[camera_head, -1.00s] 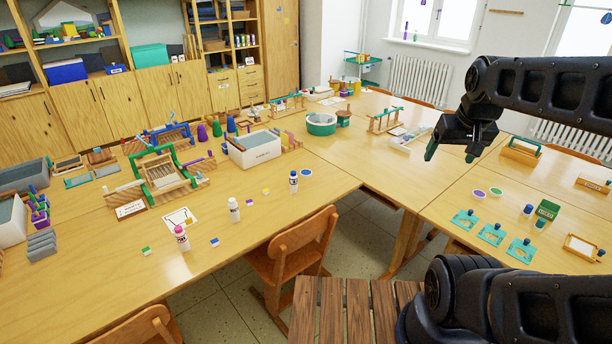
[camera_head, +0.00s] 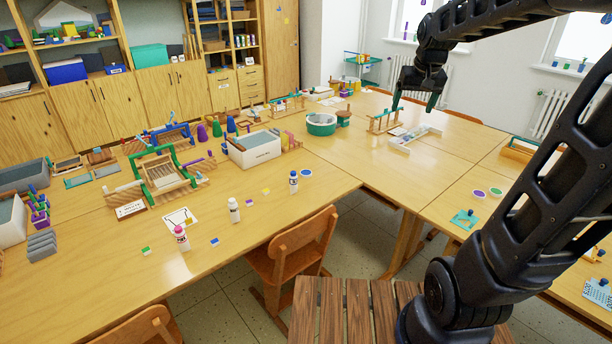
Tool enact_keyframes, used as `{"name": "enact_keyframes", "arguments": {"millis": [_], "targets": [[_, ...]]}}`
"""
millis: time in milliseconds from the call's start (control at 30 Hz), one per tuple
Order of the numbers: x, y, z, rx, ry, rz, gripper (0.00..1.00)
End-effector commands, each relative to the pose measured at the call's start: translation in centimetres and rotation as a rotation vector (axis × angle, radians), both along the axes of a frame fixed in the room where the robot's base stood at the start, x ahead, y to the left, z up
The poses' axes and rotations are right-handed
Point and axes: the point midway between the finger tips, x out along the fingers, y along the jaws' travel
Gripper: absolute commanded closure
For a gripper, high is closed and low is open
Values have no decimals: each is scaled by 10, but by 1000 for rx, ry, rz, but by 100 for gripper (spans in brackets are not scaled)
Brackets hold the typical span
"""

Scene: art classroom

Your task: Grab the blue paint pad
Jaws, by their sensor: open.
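A small round blue pad (camera_head: 306,173) with a pale rim lies on the near left table, beside a blue-labelled bottle (camera_head: 293,182). A tiny blue and white block (camera_head: 214,241) lies nearer the front of that table; I cannot tell which of the two is the paint pad. My gripper (camera_head: 414,102) is open and empty, its green-tipped fingers pointing down. It is in the air at the upper right, well to the right of and apart from both blue things.
White bottle (camera_head: 234,210) and pink-topped bottle (camera_head: 181,238) stand near the blue block. A white bin (camera_head: 254,149) and green-framed loom (camera_head: 163,176) stand behind. A wooden chair (camera_head: 297,250) sits at the table's near edge. Bare tabletop surrounds the round pad's right side.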

Motion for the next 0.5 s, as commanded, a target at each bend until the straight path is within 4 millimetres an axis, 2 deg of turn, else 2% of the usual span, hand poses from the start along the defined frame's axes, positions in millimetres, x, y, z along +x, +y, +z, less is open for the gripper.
{"name": "enact_keyframes", "arguments": {"millis": [33,267,500], "targets": [[16,7,-2,1,9,6,19],[85,35,-13,3,35,22,19],[154,71,-37,2,61,39,19]]}}
